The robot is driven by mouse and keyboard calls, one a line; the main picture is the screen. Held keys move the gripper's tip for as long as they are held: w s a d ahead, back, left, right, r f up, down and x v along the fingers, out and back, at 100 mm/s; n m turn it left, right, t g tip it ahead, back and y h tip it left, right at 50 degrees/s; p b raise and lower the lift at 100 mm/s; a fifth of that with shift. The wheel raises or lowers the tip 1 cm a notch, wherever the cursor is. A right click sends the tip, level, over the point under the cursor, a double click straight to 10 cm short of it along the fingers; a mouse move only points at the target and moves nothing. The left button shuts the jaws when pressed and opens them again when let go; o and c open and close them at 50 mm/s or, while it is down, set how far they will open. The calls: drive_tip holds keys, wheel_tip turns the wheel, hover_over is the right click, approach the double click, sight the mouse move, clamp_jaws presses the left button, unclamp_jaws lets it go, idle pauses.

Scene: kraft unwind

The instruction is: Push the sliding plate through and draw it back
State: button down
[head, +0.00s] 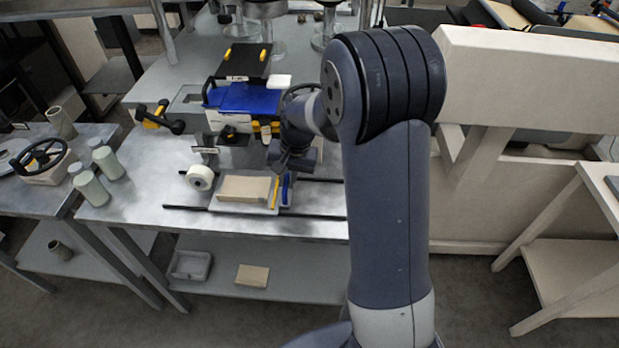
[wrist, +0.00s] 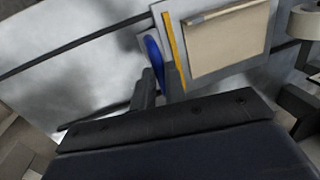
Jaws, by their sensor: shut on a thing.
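The sliding plate (head: 228,207) is a flat grey plate on the metal bench, with a tan block (head: 244,188) on it and a yellow strip (head: 275,192) along its right edge. A blue upright handle (head: 286,189) stands at that edge. In the wrist view the plate (wrist: 174,18) shows at the top, with the blue handle (wrist: 153,52) beside the yellow strip (wrist: 175,45). My gripper (head: 287,172) is at the handle and points down; in the wrist view its fingers (wrist: 160,84) are shut on the handle. The fingers hide the handle's lower part.
Dark rails (head: 320,180) run across the bench. A white roll (head: 200,177) stands left of the plate. A blue and yellow machine (head: 245,100) stands behind it. A side table at left holds grey-green cylinders (head: 90,187). The bench right of the plate looks clear.

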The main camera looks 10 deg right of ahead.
drive_tip(key=w+a, duration=0.2)
drive_tip(key=a, duration=0.4)
drive_tip(key=w+a+p, duration=0.1)
drive_tip(key=w+a, duration=0.1)
drive_tip(key=a, duration=0.5)
drive_tip(key=w+a+p, duration=0.1)
drive_tip(key=w+a, duration=0.1)
drive_tip(key=a, duration=0.4)
drive_tip(key=shift+w+a, duration=0.2)
drive_tip(key=shift+a, duration=0.2)
drive_tip(key=shift+w+a+r, duration=0.1)
drive_tip(key=shift+w+a, duration=0.05)
drive_tip(key=shift+a, duration=0.2)
drive_tip(key=c, duration=1.5)
unclamp_jaws()
drive_tip(key=shift+a, duration=0.15)
drive_tip(key=shift+o, duration=0.2)
wheel_tip(320, 180, up, 10)
drive_tip(key=d+b, duration=0.1)
drive_tip(key=d, duration=0.1)
drive_tip(key=shift+s+r, duration=0.25)
drive_tip(key=shift+s, duration=0.05)
